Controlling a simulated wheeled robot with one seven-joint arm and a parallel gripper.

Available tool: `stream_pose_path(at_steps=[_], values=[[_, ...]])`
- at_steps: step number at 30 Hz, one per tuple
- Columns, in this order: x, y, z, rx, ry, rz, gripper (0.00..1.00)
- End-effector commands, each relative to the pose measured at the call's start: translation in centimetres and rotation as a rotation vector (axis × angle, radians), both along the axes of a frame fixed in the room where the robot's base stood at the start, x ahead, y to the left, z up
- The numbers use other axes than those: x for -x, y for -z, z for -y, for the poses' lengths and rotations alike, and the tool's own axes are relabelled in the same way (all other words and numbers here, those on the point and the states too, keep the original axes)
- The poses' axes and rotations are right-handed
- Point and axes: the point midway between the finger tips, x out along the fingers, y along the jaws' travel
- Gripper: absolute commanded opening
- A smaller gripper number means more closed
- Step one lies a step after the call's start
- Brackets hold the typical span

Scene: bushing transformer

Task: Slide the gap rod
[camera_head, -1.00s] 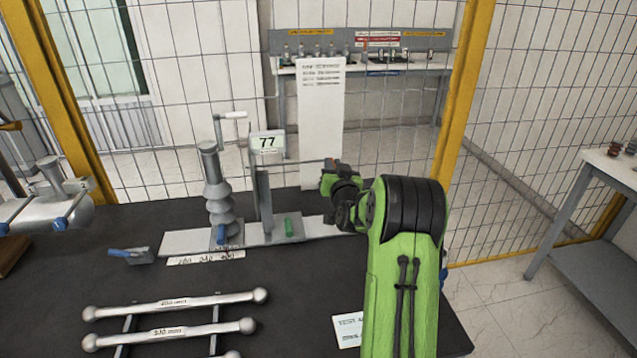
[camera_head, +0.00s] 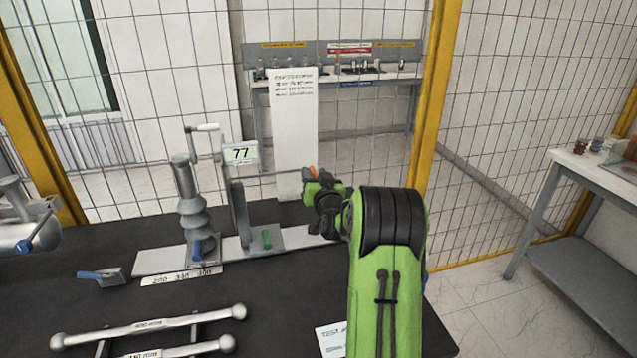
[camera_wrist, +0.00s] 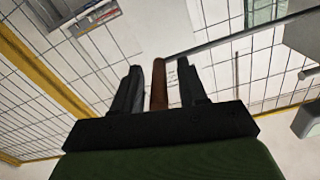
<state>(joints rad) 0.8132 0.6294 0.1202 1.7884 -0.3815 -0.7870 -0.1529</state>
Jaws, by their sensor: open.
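The gap rod (camera_head: 278,174) is a thin grey bar running sideways from the upright stand (camera_head: 239,210) on the bench toward my gripper. In the wrist view the rod (camera_wrist: 240,35) runs to the upper right from a reddish-brown handle (camera_wrist: 159,86). My gripper (camera_head: 314,186) is at the rod's right end. In the wrist view my gripper (camera_wrist: 161,78) is open, with one dark finger on each side of the handle. There are gaps beside the handle, so it is not clamped. In the head view the fingertips are small and partly hidden.
A display reading 77 (camera_head: 241,153) is on the stand. A ribbed grey bushing (camera_head: 191,210) stands left of it on a pale base (camera_head: 158,262). Metal ball-ended rods (camera_head: 150,325) lie in front. A wire fence with yellow posts (camera_head: 434,100) closes the back.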

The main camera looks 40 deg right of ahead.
Motion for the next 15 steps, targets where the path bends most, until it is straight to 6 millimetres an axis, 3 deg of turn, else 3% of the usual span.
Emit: stream_pose_path(at_steps=[15], values=[[11.8,0.4,-5.5,0.002,0.005,0.001,0.42]])
